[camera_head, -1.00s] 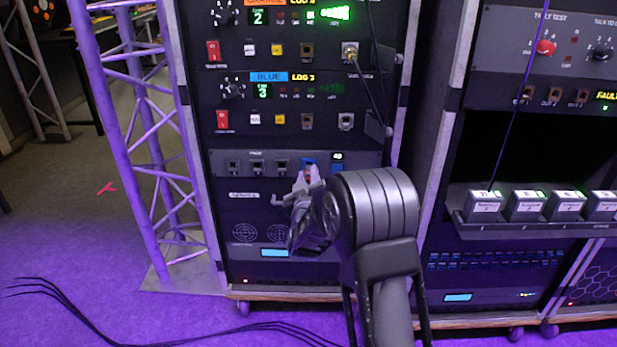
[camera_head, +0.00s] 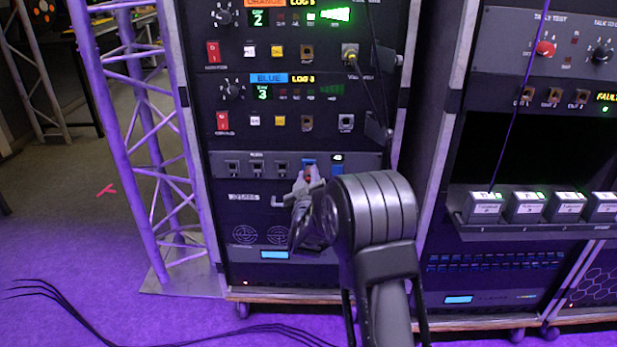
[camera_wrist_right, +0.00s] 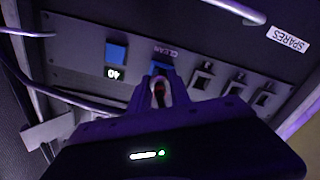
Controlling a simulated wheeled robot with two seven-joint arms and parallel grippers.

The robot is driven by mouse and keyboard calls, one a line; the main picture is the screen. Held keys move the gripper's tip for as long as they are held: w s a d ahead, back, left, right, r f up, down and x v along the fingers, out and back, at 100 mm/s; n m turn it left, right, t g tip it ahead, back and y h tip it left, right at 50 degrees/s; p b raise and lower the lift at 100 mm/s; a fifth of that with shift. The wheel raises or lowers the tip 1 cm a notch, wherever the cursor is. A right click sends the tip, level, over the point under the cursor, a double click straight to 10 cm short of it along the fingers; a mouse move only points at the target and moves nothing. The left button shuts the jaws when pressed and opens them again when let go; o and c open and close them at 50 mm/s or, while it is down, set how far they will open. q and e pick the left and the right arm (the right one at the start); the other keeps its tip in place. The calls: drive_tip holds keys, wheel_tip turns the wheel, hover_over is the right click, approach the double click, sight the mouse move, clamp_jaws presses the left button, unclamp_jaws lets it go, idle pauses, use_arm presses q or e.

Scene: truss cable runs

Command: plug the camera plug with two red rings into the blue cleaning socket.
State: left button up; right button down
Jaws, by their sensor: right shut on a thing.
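My right gripper (camera_head: 308,182) is at the lower grey panel, shut on the camera plug, which shows as a small red and pale piece between the fingers. In the right wrist view the plug (camera_wrist_right: 159,94) sits between the fingertips. The blue cleaning socket (camera_head: 309,162) is just beyond the fingertips; in the right wrist view it (camera_wrist_right: 161,67) lies below the word CLEAN. The plug points at this socket, but I cannot tell whether its tip is inside. The two rings cannot be told apart. My left gripper is not in view.
Several dark spare sockets (camera_wrist_right: 234,83) sit in a row beside the blue one. A blue block (camera_wrist_right: 116,53) with a 40 display is on its other side. A metal bar (camera_wrist_right: 88,102) runs in front of the panel. A cable is plugged into the orange unit (camera_head: 350,52).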

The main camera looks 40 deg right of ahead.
drive_tip(key=shift+w+d, duration=0.2)
drive_tip(key=shift+w, duration=0.1)
idle(0.6)
drive_tip(key=c, duration=1.1)
unclamp_jaws()
drive_tip(key=shift+s, duration=0.1)
drive_tip(key=shift+p+v, duration=0.35)
drive_tip(key=shift+v, duration=2.15)
drive_tip(key=shift+a, duration=0.1)
drive_tip(key=v, duration=0.3)
drive_tip(key=shift+s+a+p, duration=0.25)
drive_tip(key=shift+s+p, duration=0.05)
drive_tip(key=shift+p, duration=0.05)
